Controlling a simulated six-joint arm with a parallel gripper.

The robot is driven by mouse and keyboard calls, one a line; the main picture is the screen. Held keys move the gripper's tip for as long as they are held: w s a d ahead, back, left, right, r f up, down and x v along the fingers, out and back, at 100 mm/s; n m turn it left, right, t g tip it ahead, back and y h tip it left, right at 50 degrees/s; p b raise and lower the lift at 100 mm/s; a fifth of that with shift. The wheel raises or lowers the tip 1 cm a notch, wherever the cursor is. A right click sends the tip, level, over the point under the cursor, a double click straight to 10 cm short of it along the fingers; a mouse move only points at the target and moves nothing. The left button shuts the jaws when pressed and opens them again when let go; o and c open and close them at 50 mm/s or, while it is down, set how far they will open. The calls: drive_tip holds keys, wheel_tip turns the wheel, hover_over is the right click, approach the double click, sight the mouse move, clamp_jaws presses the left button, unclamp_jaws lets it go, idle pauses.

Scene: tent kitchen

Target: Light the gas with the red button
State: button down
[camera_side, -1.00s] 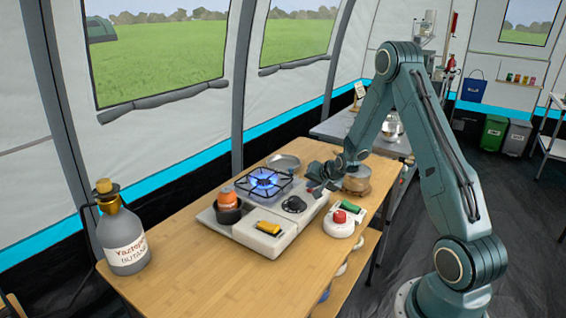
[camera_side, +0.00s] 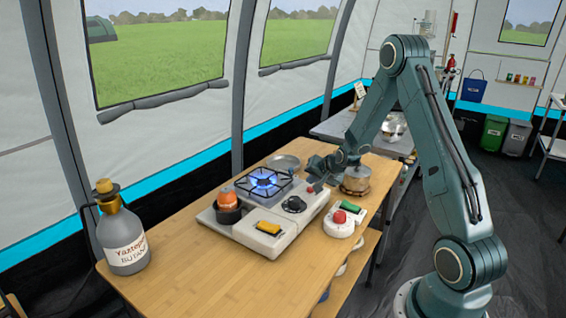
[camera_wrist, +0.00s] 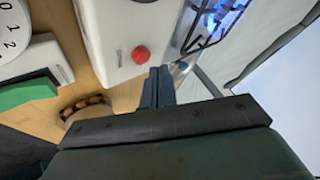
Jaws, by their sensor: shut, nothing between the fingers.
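The red button (camera_wrist: 140,55) sits on the white top of the gas stove (camera_wrist: 112,25) in the wrist view.
A gas bottle (camera_side: 123,240) stands left.

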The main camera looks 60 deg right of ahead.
sight(311, 193)
drive_tip(key=shift+r, duration=2.45)
drive_tip(key=s+a+r+n+g+y, duration=0.1)
drive_tip(key=s+a+r+n, duration=0.2)
drive_tip(key=a+r, duration=0.5)
drive_tip(key=s+a+r+n+y, duration=0.1)
drive_tip(key=s+a+r+n, duration=0.25)
drive_tip(key=a+r, duration=0.45)
drive_tip(key=s+a+r+n+g+y, duration=0.1)
drive_tip(key=s+a+n, duration=0.2)
drive_tip(key=s+a, duration=0.4)
drive_tip(key=s+a+r+n, duration=0.1)
drive_tip(key=s+a+n, duration=0.3)
drive_tip(key=s, duration=0.9)
drive_tip(key=a, duration=0.3)
drive_tip(key=shift+g+y, duration=0.4)
drive_tip(key=shift+w, duration=0.1)
